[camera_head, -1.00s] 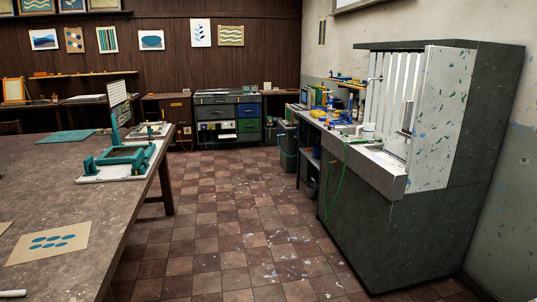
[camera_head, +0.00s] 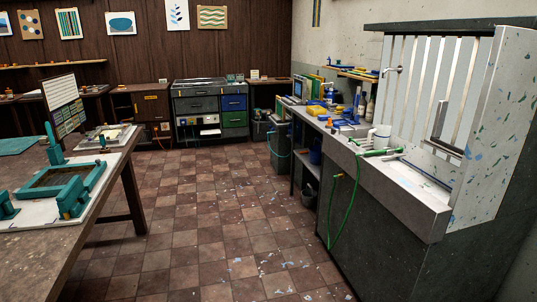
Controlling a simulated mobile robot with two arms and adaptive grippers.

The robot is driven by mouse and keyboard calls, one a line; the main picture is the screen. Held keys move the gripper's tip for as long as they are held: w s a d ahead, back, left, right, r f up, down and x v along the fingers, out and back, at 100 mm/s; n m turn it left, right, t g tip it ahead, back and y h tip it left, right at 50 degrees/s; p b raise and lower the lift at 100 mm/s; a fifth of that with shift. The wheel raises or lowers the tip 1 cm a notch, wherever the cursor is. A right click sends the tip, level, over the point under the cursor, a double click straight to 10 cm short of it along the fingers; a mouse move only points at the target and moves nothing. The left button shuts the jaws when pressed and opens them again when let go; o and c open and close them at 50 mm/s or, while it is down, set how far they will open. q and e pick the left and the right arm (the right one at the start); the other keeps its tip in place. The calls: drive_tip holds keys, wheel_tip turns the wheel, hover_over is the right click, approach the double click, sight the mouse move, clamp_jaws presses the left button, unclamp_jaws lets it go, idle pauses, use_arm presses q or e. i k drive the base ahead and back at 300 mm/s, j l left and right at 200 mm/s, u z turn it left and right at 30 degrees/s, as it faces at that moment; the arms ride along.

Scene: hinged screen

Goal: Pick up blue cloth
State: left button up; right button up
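I cannot clearly make out a blue cloth. Small blue items (camera_head: 318,103) lie beside a yellow thing on the counter along the right wall, too small to tell whether one is cloth. A teal hinged frame (camera_head: 70,195) sits on a white board on that table. Neither of my grippers is in view.
The big table (camera_head: 100,220) fills the left side. The tiled floor (camera_head: 215,215) is open between it and the grey sink unit (camera_head: 400,240) at right. A green hose (camera_head: 348,215) hangs over the sink's front. A drawer cabinet (camera_head: 212,110) stands at the back wall.

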sight(321, 117)
drive_tip(key=i, duration=3.65)
